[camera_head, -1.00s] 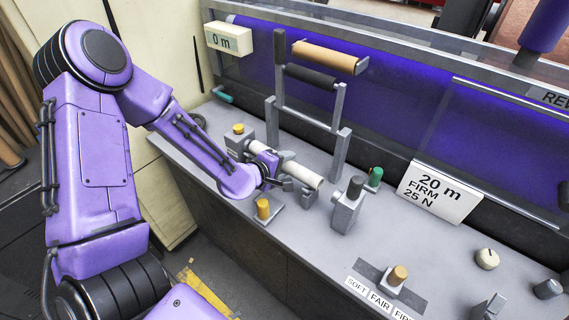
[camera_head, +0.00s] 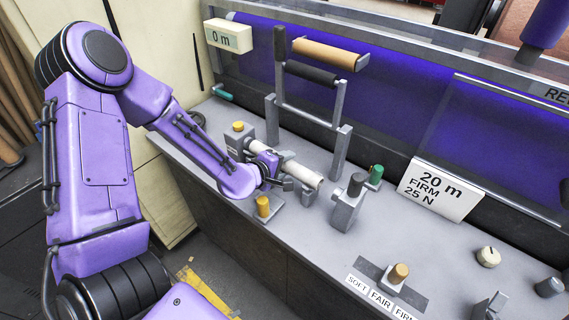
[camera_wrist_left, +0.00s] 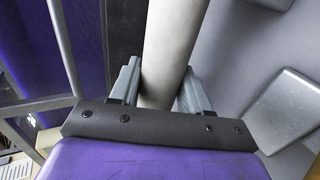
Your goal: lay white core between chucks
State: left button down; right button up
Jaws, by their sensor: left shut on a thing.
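The white core (camera_head: 303,173) lies level above the bench, between a grey chuck block (camera_head: 238,150) on the left and a grey chuck block with a dark knob (camera_head: 346,208) on the right. Its left end is close to the left block; whether they touch is hidden by my arm. A gap shows between its right end and the right block. My left gripper (camera_head: 284,181) is shut on the core around its middle. In the left wrist view the core (camera_wrist_left: 170,45) runs between the two fingers (camera_wrist_left: 160,85). My right gripper is not in view.
A raised frame with a dark roller (camera_head: 310,76) and a tan roll (camera_head: 325,55) stands behind the core. A yellow knob (camera_head: 263,206) is in front, a green knob (camera_head: 376,174) beside the right block. A "20 m FIRM 25 N" sign (camera_head: 438,190) stands right.

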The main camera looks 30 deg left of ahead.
pick_arm(q)
jog(key=shift+c, duration=2.3)
grip_release()
jog(key=p+v, duration=0.7)
jog(key=v, duration=0.3)
jog(key=shift+s, duration=0.25)
jog(key=shift+a, duration=0.1)
